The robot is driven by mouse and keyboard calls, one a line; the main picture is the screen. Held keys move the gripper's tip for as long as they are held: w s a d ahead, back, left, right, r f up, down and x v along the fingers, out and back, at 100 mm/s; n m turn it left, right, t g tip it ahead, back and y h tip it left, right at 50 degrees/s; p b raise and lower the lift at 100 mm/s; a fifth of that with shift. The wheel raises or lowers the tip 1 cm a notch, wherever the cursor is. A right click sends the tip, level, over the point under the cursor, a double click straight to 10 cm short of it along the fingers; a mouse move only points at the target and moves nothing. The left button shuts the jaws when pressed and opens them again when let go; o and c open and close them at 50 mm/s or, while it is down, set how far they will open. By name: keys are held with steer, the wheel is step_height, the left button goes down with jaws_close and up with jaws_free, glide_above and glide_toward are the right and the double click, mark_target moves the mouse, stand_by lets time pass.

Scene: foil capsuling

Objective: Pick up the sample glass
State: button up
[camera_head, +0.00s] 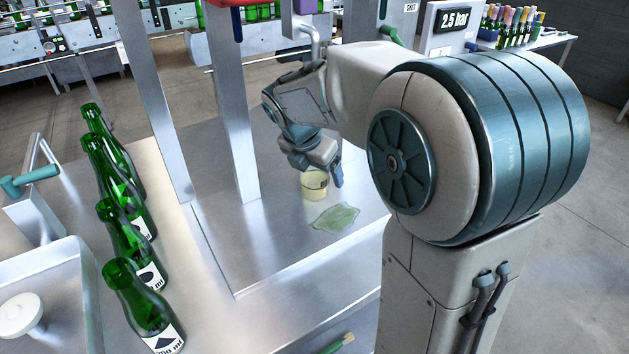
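The sample glass (314,191) looks like a small, clear, short cup with pale yellow contents. It stands on the metal bench top, in the middle of the view. My gripper (318,172) is right at the glass, pointing down from above and behind it. Its fingers look spread apart, one to the upper left of the glass and one at its right side with a small gap. The gripper covers the upper part of the glass, and I cannot tell whether a finger touches it.
A pale green crumpled patch (336,217) lies just in front of the glass. Several green bottles (150,308) stand in a row at left. Metal posts (236,110) rise behind and left of the gripper. A brush-like tool (342,343) lies at the lower edge.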

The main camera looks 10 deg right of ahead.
steer(key=c, duration=1.2)
steer(key=shift+o, duration=0.2)
steer(key=shift+r, duration=0.2)
steer(key=shift+r, duration=0.8)
steer(key=s+d+r+p, duration=0.1)
steer(key=s+d+r, duration=0.6)
steer(key=s+r, duration=0.1)
steer(key=shift+s+d+r, duration=0.3)
steer(key=shift+s+r, duration=0.05)
steer(key=shift+r, duration=0.15)
